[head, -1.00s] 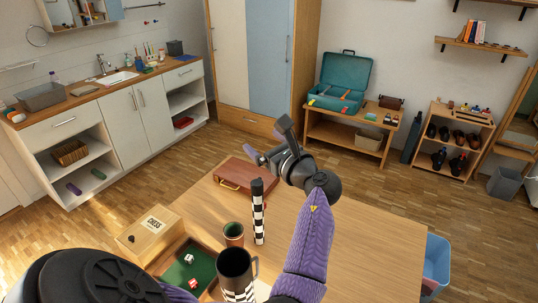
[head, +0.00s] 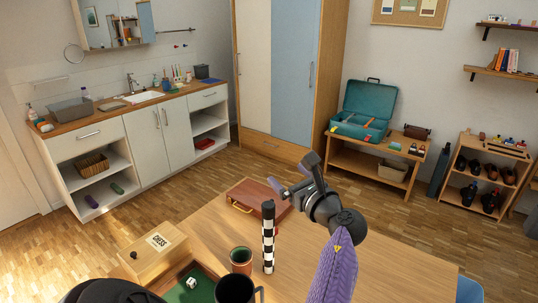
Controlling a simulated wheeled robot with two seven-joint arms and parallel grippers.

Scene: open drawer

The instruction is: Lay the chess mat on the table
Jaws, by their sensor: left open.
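The chess mat (head: 268,243) appears as a rolled, black-and-white checkered tube standing upright on the wooden table (head: 385,262). Its top end is dark. My left gripper (head: 292,172) is open and empty, above and to the right of the roll's top in the picture, apart from it. Its fingers point up and to the left, away from the roll. My right gripper is out of view.
A brown case (head: 258,196) lies behind the roll. A red-brown cup (head: 241,260) and a dark mug (head: 236,289) stand left of it. A wooden chess box (head: 153,251) and a green-lined tray (head: 190,294) are further left. The table's right side looks clear.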

